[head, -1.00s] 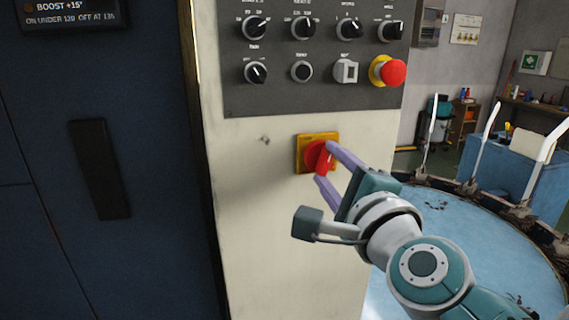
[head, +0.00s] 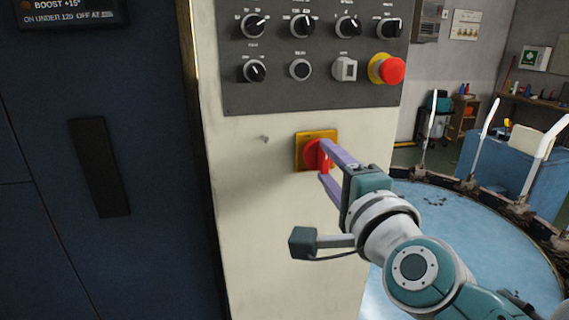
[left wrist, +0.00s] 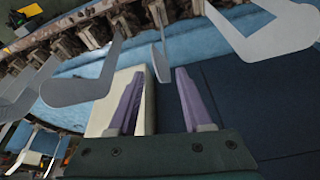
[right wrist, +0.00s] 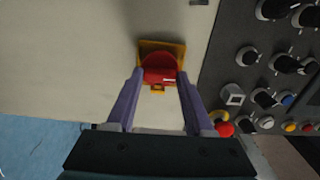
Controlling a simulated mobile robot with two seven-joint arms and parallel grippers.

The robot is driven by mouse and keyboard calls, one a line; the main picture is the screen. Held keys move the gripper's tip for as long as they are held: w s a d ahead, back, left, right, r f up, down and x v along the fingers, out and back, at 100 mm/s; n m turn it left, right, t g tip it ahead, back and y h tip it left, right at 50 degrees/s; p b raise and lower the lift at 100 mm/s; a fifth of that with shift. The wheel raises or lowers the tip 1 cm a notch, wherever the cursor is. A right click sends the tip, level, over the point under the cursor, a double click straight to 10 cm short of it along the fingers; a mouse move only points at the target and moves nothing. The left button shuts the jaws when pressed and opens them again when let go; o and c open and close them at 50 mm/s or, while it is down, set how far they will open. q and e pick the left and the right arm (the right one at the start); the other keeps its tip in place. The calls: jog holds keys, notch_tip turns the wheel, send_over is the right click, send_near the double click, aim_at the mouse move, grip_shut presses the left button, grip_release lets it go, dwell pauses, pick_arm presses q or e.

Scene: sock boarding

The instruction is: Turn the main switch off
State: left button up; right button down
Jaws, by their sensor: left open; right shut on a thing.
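The main switch is a red rotary knob (head: 312,154) on a square yellow plate (head: 302,138), set in the cream panel below the dark control plate. My right gripper (head: 323,161) is shut on the red knob, with its purple fingers on either side of it. In the right wrist view, the knob (right wrist: 158,63) sits between the fingertips, and part of its handle is hidden by them. My left gripper (left wrist: 157,76) is open and empty in the left wrist view. It is outside the head view.
Above the switch, the dark control plate (head: 240,103) carries several black selector knobs and a red emergency button (head: 392,70) on a yellow ring. A dark blue door with a black handle (head: 99,168) is at the left. A round blue table (head: 480,235) lies at the right.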

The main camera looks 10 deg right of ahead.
jog(key=shift+c, duration=1.4)
grip_release()
jog(key=shift+s, duration=0.1)
jog(key=shift+s, duration=0.35)
jog(key=s, duration=0.9)
jog(key=shift+d, duration=0.2)
